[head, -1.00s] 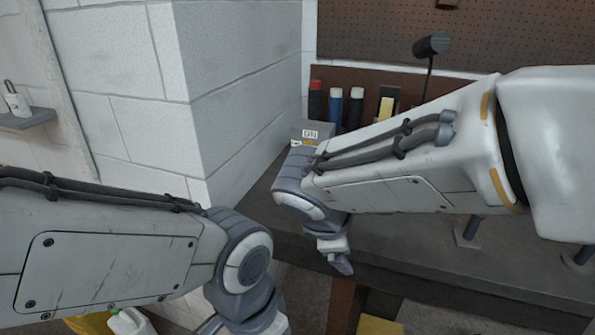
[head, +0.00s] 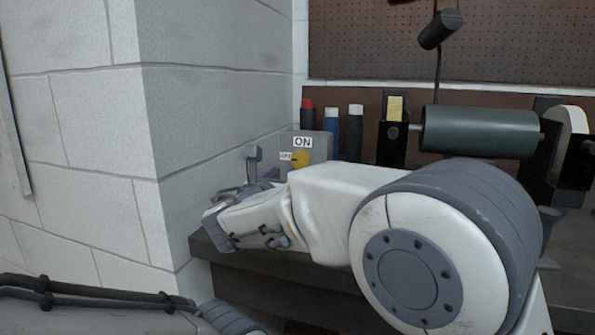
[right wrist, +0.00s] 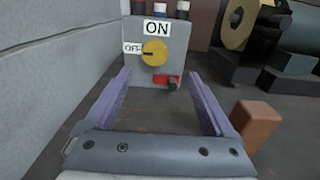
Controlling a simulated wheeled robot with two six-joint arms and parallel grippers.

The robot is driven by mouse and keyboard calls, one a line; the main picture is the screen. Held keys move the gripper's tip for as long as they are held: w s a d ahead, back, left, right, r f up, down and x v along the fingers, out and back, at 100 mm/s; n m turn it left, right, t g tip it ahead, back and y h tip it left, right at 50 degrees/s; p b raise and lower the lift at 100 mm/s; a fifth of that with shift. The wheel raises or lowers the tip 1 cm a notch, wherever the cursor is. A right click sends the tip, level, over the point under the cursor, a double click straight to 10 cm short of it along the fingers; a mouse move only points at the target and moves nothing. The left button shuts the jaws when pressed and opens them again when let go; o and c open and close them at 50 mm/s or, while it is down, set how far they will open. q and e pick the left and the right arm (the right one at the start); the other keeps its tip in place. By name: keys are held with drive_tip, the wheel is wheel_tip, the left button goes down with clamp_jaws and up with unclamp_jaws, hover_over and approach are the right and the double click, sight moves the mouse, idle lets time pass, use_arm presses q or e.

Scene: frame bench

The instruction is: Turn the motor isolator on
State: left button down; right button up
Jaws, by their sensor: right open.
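The motor isolator is a grey box (head: 318,147) at the back of the bench, near the white wall corner. Its yellow rotary knob (right wrist: 154,52) lies between an ON label above and an OFF label at its left; the knob's dark mark points left toward OFF. The knob also shows in the head view (head: 301,158). My right gripper (right wrist: 160,78) is open and empty, its two purple fingers spread in front of the box, apart from the knob. In the head view the right gripper (head: 262,168) is partly hidden by its own wrist. My left gripper is out of view.
A red part with a dark stub (right wrist: 169,82) sits low on the box front. Several bottles (head: 331,125) stand behind the box. A brown block (right wrist: 256,122) is right of the gripper. The block wall (head: 215,100) closes the left side.

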sight(299, 161)
drive_tip(key=x, duration=0.6)
drive_tip(key=a+x, duration=0.1)
drive_tip(key=x, duration=0.2)
drive_tip(key=shift+w+f, duration=0.1)
drive_tip(key=shift+w, duration=0.2)
